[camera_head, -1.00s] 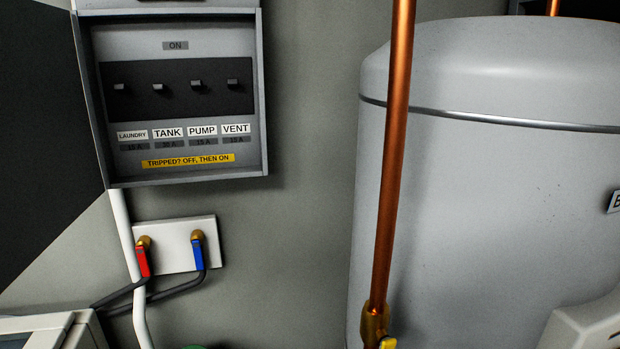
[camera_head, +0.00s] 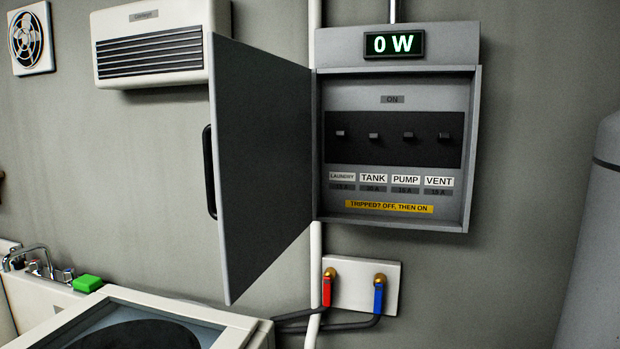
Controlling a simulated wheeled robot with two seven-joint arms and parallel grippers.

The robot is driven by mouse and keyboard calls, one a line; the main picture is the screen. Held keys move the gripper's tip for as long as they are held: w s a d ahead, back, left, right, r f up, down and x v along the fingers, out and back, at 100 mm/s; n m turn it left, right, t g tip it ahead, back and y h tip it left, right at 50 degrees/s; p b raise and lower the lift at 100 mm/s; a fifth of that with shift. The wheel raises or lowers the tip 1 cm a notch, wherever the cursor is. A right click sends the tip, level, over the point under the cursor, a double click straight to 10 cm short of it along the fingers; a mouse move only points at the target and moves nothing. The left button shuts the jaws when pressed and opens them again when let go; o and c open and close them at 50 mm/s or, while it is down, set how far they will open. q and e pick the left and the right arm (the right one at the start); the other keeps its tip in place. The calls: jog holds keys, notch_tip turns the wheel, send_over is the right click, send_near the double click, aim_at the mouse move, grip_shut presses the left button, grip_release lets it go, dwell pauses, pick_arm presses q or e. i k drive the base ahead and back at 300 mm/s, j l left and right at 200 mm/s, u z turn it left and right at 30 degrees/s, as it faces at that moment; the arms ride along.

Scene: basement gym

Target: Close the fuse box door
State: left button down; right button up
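The fuse box (camera_head: 472,150) is on the wall right of centre, with a display (camera_head: 394,44) above it reading 0 W. Its grey door (camera_head: 262,150) stands open, hinged on the box's left side and swung out toward me. A dark handle (camera_head: 209,170) is on the door's free left edge. Inside the box are several breaker switches (camera_head: 391,137) labelled LAUNDRY, TANK, PUMP and VENT. Neither of my grippers shows.
A white appliance with a dark round lid (camera_head: 240,333) stands below the door. A vent unit (camera_head: 153,45) hangs behind the door's upper left. Red (camera_head: 327,288) and blue (camera_head: 378,296) valves sit below the box. A large grey tank (camera_head: 600,230) is at right.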

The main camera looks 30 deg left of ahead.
aim_at(261, 127)
jog(key=k+j, duration=0.15)
jog(key=j, duration=0.2)
jog(key=k+j, duration=0.15)
jog(key=j, duration=0.2)
jog(key=k+j, duration=0.15)
jog(key=j, duration=0.2)
jog(key=k+j, duration=0.15)
jog(key=j, duration=0.2)
jog(key=k+j, duration=0.2)
jog(key=j, duration=0.15)
jog(key=l+z, duration=0.2)
jog(key=l, duration=0.3)
jog(key=i+l+z, duration=0.15)
jog(key=l, duration=0.35)
jog(key=k, duration=0.05)
